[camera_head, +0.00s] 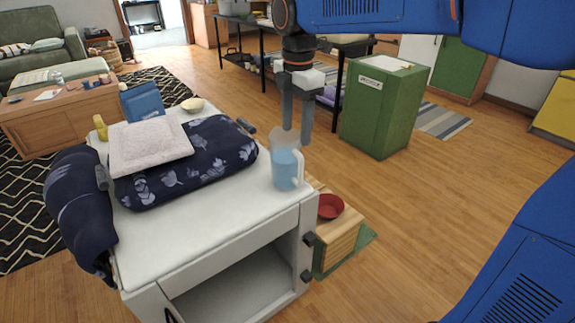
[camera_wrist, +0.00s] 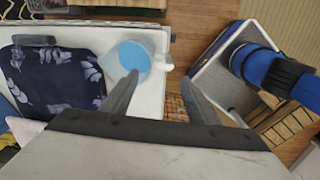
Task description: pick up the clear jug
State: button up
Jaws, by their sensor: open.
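The clear jug (camera_head: 286,168) stands upright near the right edge of a white cabinet (camera_head: 210,232). It holds something blue, and its pale handle is on the right side. In the wrist view the jug (camera_wrist: 134,58) shows from above, beyond and a little left of the fingers. My gripper (camera_head: 297,137) is open and points down, just above or behind the jug's rim in the head view. In the wrist view the gap between my fingertips (camera_wrist: 163,78) is empty, and the left fingertip is close to the jug. I cannot tell whether they touch.
A dark patterned cushion (camera_head: 186,166) with a pale folded cloth (camera_head: 149,146) lies left of the jug. A yellow bottle (camera_head: 100,127), a blue box (camera_head: 142,101) and a bowl (camera_head: 193,105) stand behind. A red bowl (camera_head: 330,206) sits lower right. Open floor lies to the right.

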aim_at(295, 181)
notch_tip(295, 181, down, 15)
jog(key=shift+r, duration=0.15)
dwell(0.5)
grip_shut()
